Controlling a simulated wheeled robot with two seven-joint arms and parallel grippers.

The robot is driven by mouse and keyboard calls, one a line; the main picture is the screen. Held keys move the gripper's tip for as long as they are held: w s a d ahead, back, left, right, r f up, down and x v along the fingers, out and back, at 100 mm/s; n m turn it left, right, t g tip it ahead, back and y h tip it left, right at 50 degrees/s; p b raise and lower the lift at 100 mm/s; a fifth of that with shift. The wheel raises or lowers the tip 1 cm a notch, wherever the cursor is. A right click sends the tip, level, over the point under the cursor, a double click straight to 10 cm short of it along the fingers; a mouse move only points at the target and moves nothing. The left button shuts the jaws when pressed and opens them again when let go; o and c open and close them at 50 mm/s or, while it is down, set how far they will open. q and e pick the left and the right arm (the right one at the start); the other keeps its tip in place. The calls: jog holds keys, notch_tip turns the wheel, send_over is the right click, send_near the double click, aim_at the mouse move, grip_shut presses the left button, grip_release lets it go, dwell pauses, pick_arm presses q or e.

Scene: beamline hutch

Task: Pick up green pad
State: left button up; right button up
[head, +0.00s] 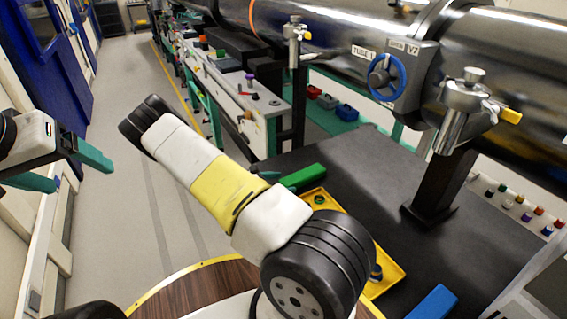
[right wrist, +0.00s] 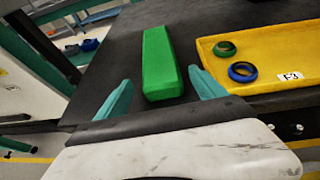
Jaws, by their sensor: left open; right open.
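The green pad (head: 303,176) is a long green block lying on the dark table top, by the yellow tray's far left corner. In the head view my right arm hides part of its surroundings. In the right wrist view the green pad (right wrist: 160,62) lies lengthwise away from me, its near end between the teal fingertips of my right gripper (right wrist: 163,88). That gripper is open, with a finger on each side and gaps to the pad. My left gripper (head: 78,172) is open and empty at the far left, over the floor.
The yellow tray (right wrist: 285,92) right of the pad holds a green ring (right wrist: 225,49) and a blue ring (right wrist: 242,72). A blue block (head: 434,302) lies nearer on the table. A beam pipe with a blue handwheel (head: 385,77) stands behind; the table's middle is bare.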

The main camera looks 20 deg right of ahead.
aim_at(290, 182)
jog(key=x, duration=0.4)
jog(key=shift+d, duration=0.1)
jog(key=shift+r, duration=0.1)
grip_shut()
